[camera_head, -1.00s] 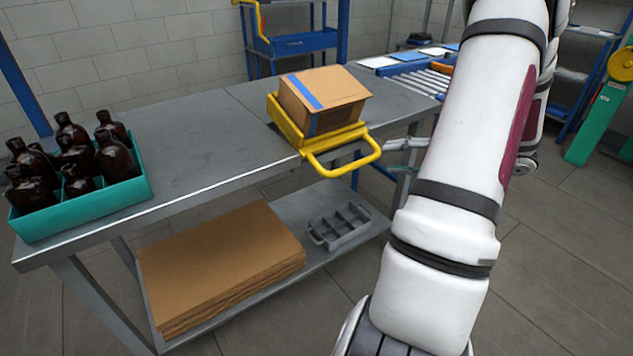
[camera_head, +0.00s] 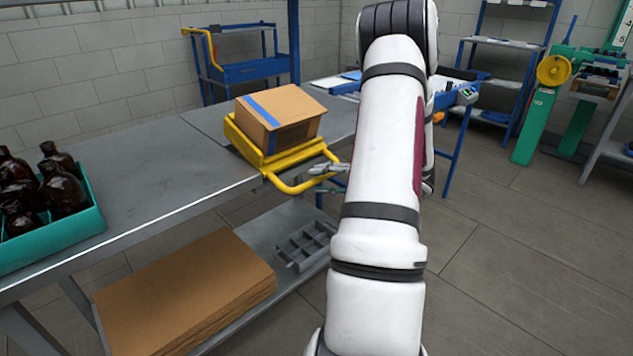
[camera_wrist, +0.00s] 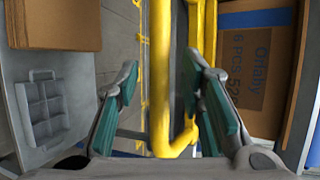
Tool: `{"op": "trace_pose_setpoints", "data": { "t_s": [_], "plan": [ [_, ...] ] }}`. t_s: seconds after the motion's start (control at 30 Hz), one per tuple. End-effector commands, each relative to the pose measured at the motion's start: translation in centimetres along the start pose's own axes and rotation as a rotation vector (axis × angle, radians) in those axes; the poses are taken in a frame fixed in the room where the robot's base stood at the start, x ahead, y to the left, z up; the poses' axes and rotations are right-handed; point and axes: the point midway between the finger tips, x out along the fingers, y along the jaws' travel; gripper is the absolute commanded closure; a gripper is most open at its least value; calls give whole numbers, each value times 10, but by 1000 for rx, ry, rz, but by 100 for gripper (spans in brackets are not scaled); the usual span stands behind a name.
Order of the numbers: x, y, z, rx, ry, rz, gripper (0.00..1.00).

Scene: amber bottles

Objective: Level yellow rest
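The yellow rest (camera_head: 290,157) lies at the right front edge of the grey workbench and appears tilted. Its looped handle (camera_head: 296,187) sticks out past the edge. An open-ended cardboard box (camera_head: 268,108) with a blue stripe sits on the rest, tilted too. My gripper (camera_head: 328,176) is at the right part of the handle. In the wrist view my gripper (camera_wrist: 160,68) has its green-padded fingers apart, with the yellow handle bar (camera_wrist: 160,110) between them. A gap shows left of the bar; contact on the right cannot be told. The box also shows in the wrist view (camera_wrist: 250,75).
A teal crate (camera_head: 85,232) of brown bottles stands at the bench's left. The bench top (camera_head: 165,160) between crate and rest is clear. The lower shelf holds stacked cardboard (camera_head: 185,285) and a grey divided tray (camera_head: 303,246). A roller conveyor stands behind my arm.

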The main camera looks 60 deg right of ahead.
Motion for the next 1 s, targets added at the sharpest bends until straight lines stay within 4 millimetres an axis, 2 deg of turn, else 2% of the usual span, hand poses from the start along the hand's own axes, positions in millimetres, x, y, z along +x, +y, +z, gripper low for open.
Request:
{"op": "trace_pose_setpoints", "data": {
  "t_s": [0.2,0.5,0.67,0.87,1.0],
  "plan": [
    [16,0,0,0,-1,0,64],
    [18,0,0,0,0,0,64],
    [18,0,0,0,0,0,100],
    [18,0,0,0,0,1,100],
    [15,-8,2,17,-4,53,100]
  ]
}}
